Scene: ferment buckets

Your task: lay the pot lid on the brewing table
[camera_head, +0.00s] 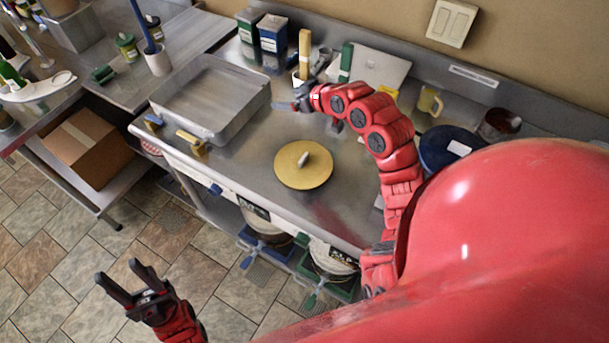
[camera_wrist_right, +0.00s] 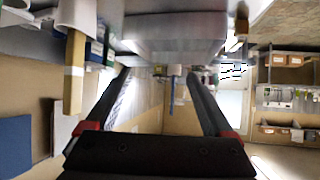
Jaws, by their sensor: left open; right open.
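A round yellow lid (camera_head: 292,178) with a pale knob lies on the steel brewing table (camera_head: 245,180), near the middle of its top. It looks flat, and nothing is holding it. My right gripper (camera_head: 287,106) is beyond the lid, near the back of the table and right of the large steel tray. In the right wrist view its two dark fingers (camera_wrist_right: 160,85) are spread with nothing between them. My left gripper (camera_head: 120,283) is open and empty in front of the table, over the tiled floor.
A large steel tray (camera_head: 212,133) takes up the table's left part. A dark blue round item (camera_head: 440,141) is at right. Table surface around the lid is clear.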

